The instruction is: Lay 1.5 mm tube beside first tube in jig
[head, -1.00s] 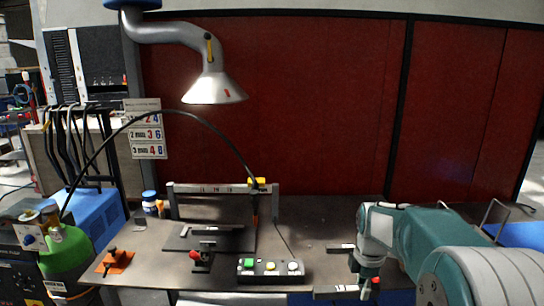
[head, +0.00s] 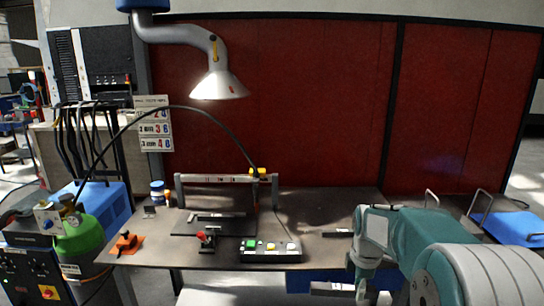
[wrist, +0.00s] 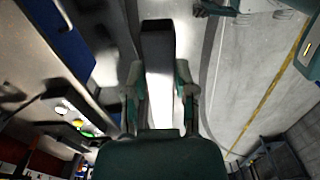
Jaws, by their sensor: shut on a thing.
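My gripper (head: 363,292) hangs at the table's front edge in the lower right of the head view. In the wrist view my gripper (wrist: 159,100) is shut on a rectangular tube (wrist: 158,55), which reaches out beyond the fingers. The held tube also shows in the head view (head: 332,288), pointing left and low near the front edge. The jig (head: 184,229) is a dark plate on the table, left of my gripper. A light tube (head: 222,215) lies on it. My gripper and the held tube are apart from the jig.
A button box (head: 270,251) and a red-handled clamp (head: 205,239) stand in front of the jig. A raised bar (head: 225,178) spans behind it. Another short bar (head: 336,233) lies on the table (head: 315,205). An orange block (head: 127,244) sits at the left.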

